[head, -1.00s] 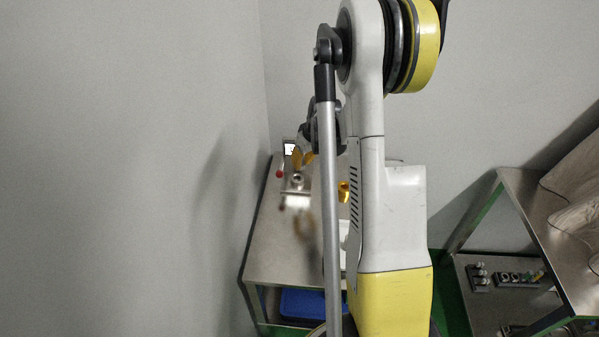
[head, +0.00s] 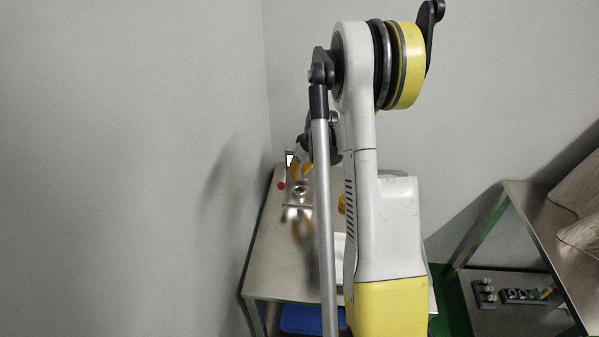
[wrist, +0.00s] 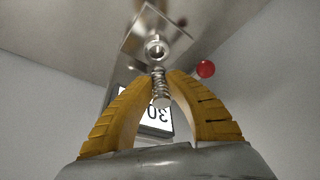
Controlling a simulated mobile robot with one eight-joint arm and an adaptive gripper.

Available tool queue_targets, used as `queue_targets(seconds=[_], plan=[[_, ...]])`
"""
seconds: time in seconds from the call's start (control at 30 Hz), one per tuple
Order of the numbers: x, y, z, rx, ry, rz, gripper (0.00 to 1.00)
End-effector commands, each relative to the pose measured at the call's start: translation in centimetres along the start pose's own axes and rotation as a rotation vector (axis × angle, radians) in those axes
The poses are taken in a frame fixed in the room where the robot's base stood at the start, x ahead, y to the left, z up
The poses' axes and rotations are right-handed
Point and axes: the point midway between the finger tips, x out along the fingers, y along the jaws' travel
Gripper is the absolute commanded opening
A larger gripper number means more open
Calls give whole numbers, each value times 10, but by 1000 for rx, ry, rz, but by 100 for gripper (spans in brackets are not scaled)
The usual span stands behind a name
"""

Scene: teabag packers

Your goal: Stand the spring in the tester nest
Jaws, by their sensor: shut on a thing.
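My gripper (wrist: 160,84) has yellow ribbed fingers, shut on the spring (wrist: 161,92), a metal coil held between the fingertips. In the wrist view the spring points toward the tester nest (wrist: 155,49), a round metal cup on a square plate; whether they touch I cannot tell. In the head view the nest (head: 300,188) stands on the metal table near the back left. My gripper (head: 301,172) shows there just behind and above the nest, partly hidden by my arm. The spring is too small to make out in the head view.
A display (wrist: 152,118) with digits stands beside the nest, and a red knob (wrist: 205,69) is on its other side. A yellow object (head: 342,204) and a white tray (head: 340,258) are partly hidden behind my arm. The table (head: 275,265) is clear at front left.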

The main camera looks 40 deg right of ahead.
Motion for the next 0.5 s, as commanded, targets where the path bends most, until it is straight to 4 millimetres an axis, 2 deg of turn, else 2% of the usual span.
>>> queue_targets(seconds=[0.03,0.23,0.5], plan=[[9,0,3,0,0,0,0],[28,0,10,0,0,0,0],[37,0,14,0,0,0,0]])
